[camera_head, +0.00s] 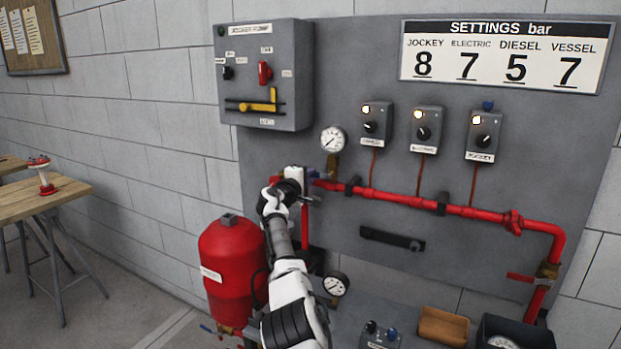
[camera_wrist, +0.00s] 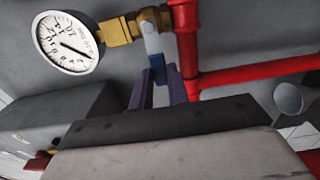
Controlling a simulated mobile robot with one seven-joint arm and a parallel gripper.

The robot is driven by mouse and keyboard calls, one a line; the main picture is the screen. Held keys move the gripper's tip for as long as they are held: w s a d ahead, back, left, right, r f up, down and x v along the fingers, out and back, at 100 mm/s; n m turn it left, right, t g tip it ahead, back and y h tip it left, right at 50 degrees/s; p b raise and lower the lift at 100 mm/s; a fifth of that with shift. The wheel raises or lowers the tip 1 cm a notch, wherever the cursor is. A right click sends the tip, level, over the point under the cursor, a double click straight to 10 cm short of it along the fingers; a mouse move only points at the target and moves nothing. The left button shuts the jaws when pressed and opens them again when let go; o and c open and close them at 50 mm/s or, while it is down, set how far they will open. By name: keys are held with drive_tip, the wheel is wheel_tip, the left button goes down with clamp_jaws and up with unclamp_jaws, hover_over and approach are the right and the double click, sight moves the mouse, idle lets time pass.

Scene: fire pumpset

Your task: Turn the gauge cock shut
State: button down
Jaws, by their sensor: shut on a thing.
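The gauge cock (camera_wrist: 150,18) is a brass body between the round pressure gauge (camera_wrist: 68,42) and a red pipe. Its pale metal lever (camera_wrist: 152,38) ends in a blue grip (camera_wrist: 158,70). My gripper (camera_wrist: 162,78) has its two purple fingers on either side of the blue grip, shut on it. In the head view, the white-faced gauge (camera_head: 333,139) is on the grey panel above the red pipe. My gripper (camera_head: 322,173) is just below that gauge, where my wrist hides part of the cock.
The red pipe (camera_head: 400,199) runs right along the panel (camera_head: 400,160). A control box (camera_head: 268,75) is at upper left, with three small switch boxes right of the gauge. A red tank (camera_head: 232,262) stands below left, beside my arm. A dark bar (camera_head: 392,238) is lower on the panel.

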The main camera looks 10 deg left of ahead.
drive_tip(key=c, duration=1.3)
unclamp_jaws()
drive_tip(key=shift+c, duration=0.2)
drive_tip(key=shift+f, duration=0.1)
drive_tip(key=shift+b+v, duration=0.65)
drive_tip(key=shift+v, duration=0.4)
drive_tip(key=b+v, duration=0.4)
drive_tip(key=v, duration=0.7)
drive_tip(key=shift+s, duration=0.35)
drive_tip(key=shift+a, duration=0.1)
